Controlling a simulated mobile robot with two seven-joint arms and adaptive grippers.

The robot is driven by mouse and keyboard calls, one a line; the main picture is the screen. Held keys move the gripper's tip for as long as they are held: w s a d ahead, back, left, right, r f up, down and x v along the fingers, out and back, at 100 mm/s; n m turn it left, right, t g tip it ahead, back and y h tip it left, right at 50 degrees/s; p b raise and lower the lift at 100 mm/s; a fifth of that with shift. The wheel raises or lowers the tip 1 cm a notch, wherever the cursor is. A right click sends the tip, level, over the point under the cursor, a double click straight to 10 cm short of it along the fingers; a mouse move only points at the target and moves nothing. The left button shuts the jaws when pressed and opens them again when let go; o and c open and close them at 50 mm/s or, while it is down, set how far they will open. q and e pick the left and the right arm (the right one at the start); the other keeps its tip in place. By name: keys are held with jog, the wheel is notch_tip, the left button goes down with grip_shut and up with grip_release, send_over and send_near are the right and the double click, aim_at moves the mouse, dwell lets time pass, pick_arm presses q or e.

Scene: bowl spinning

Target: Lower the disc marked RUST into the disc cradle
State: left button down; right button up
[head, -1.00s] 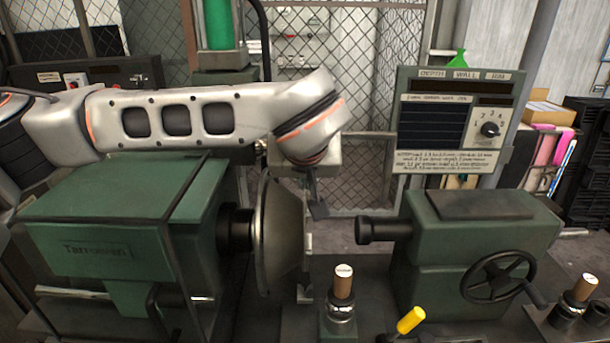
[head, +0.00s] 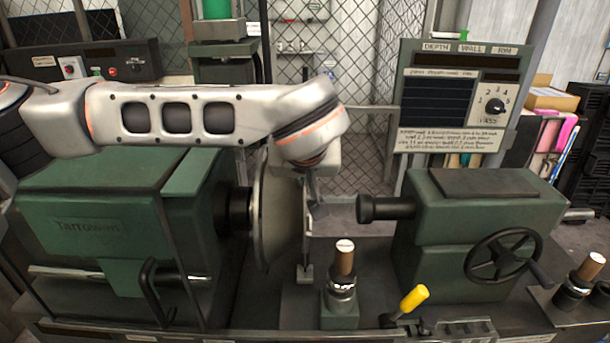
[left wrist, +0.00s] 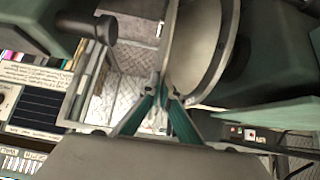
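A thin disc (head: 305,225) stands upright and nearly edge-on in the head view, close to the wide grey dish on the headstock. No RUST marking can be read on it. My left gripper (head: 314,197) is at its upper part. In the left wrist view the two fingertips (left wrist: 163,88) close together on a thin edge (left wrist: 170,45), which appears to be the disc's. A small dark foot (head: 304,276) below the disc may belong to the cradle; whether they touch cannot be told. My right gripper is not in view.
The grey dish (head: 280,215) on the green headstock (head: 90,225) is close on the left. The tailstock spindle (head: 380,208) points in from the right. A wooden-handled post (head: 344,263) and a yellow-handled lever (head: 414,298) stand in front. A panel (head: 455,100) stands behind.

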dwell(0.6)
pick_arm(q)
jog(key=shift+f, duration=0.15)
jog(key=shift+f+b, duration=0.3)
jog(key=shift+b, duration=0.1)
jog(key=shift+f, duration=0.3)
dwell(0.4)
jog(key=shift+f+b, duration=0.5)
jog(key=shift+f, duration=0.05)
jog(key=shift+f+b, duration=0.35)
jog(key=shift+f, duration=0.25)
dwell(0.4)
jog(key=c, duration=2.2)
grip_release()
